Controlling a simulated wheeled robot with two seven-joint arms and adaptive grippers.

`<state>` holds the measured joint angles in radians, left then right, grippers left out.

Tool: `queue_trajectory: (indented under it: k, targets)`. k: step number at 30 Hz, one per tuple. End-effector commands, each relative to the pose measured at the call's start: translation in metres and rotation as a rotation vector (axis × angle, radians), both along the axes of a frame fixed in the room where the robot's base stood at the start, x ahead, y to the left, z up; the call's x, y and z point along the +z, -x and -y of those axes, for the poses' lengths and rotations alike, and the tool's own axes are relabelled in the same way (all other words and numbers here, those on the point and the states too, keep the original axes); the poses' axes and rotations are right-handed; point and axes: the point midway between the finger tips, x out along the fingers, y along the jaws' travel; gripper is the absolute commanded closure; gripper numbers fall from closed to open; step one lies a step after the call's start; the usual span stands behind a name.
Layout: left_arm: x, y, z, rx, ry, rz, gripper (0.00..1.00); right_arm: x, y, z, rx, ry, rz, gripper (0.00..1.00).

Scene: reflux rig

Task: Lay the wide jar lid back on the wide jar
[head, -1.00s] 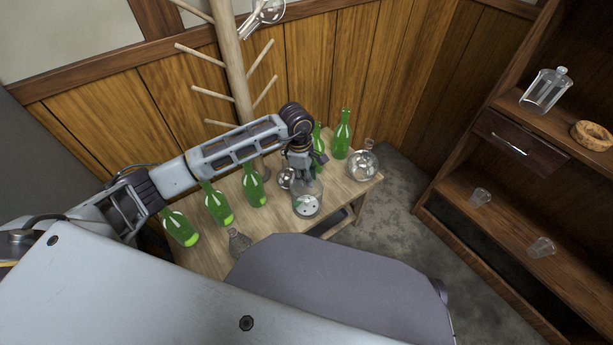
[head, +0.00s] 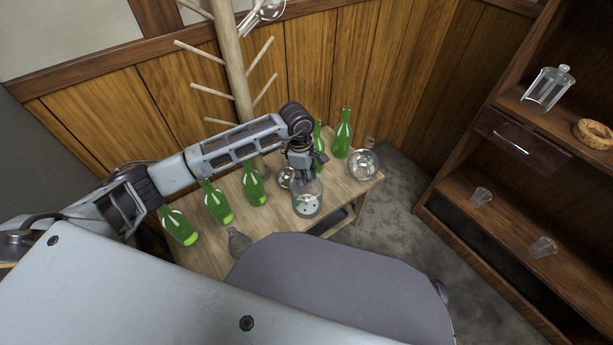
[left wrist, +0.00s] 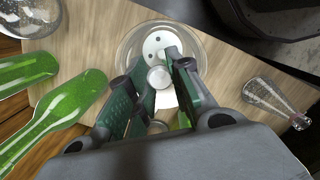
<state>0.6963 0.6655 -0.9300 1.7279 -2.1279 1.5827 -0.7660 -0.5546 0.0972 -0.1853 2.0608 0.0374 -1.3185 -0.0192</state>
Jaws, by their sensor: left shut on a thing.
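The wide jar (head: 308,207) is clear glass with a white, holed disc showing inside, near the front right of the small wooden table. It also shows beyond my fingers in the left wrist view (left wrist: 124,50). My left gripper (head: 304,177) points down over the jar. In the left wrist view its fingers (left wrist: 160,82) are shut on the pale round knob of the wide jar lid (left wrist: 160,77). The rest of the lid is clear and hard to make out against the jar. I cannot tell whether it touches the rim. My right gripper is not in view.
Several green bottles (head: 218,205) stand left of and behind the jar. A round glass flask (head: 364,164) stands at the table's right end, and a small clear flask (head: 239,243) at the front. A wooden coat stand (head: 232,60) is behind; a shelf unit (head: 470,195) is right.

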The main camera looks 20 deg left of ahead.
Motion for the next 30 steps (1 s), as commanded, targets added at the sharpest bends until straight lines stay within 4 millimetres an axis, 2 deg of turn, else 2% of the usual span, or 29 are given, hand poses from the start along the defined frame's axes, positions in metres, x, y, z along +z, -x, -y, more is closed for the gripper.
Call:
queue_trajectory:
  k: [30]
  targets:
    - [-0.0063,0.0002,-0.0001,0.0,0.0,0.0,1.0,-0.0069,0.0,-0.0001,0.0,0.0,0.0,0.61]
